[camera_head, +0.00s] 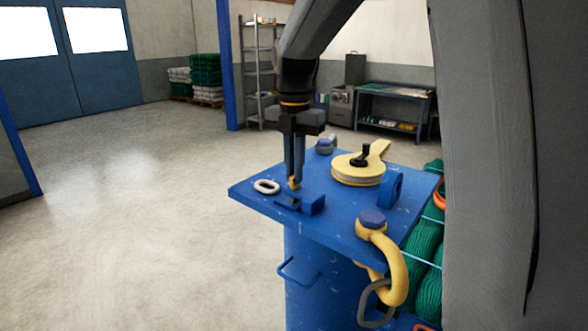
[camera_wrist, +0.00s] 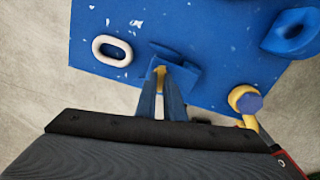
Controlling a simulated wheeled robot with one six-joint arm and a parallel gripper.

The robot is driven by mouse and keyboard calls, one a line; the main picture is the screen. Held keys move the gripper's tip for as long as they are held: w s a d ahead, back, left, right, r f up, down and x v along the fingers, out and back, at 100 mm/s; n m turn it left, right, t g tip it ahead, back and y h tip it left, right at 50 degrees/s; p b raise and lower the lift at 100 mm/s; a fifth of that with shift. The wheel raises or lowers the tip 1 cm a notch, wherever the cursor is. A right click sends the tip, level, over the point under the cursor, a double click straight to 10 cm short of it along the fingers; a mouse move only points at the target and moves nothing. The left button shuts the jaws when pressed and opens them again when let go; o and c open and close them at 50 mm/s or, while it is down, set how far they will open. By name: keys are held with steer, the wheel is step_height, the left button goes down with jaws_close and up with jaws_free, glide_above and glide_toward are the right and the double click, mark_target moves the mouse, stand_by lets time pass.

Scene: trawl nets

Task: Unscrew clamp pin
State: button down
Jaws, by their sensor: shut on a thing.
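My gripper (camera_head: 294,181) points straight down over the blue stand top (camera_head: 245,187). Its fingers are shut on a small yellow clamp pin (camera_head: 293,184) at the blue clamp block (camera_head: 313,203) near the front left edge. In the wrist view the pin (camera_wrist: 160,73) shows as a yellow bit between the blue-grey fingertips (camera_wrist: 162,92), against the blue clamp block (camera_wrist: 180,72). The fingers hide most of the pin, so I cannot tell how deep it sits.
A pale oval link (camera_head: 266,187) lies left of my gripper. A cream round piece with a black knob (camera_head: 356,176) sits to the right. A yellow shackle (camera_head: 393,262) hangs at the front right corner, beside green netting (camera_head: 424,245). Open floor (camera_head: 130,210) lies left.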

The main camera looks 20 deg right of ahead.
steer(key=n, duration=0.5)
steer(key=shift+s+f+n, duration=0.15)
steer(key=shift+f+n, duration=0.05)
steer(key=shift+n, duration=0.2)
stand_by(0.4)
steer(key=c, duration=1.9)
jaws_free()
steer(key=shift+d, duration=0.1)
steer(key=shift+o, duration=0.2)
steer(key=shift+r, duration=0.1)
steer(key=shift+r, duration=0.25)
step_height(320, 180, up, 7)
steer(key=b, duration=0.3)
steer(key=shift+r, duration=0.15)
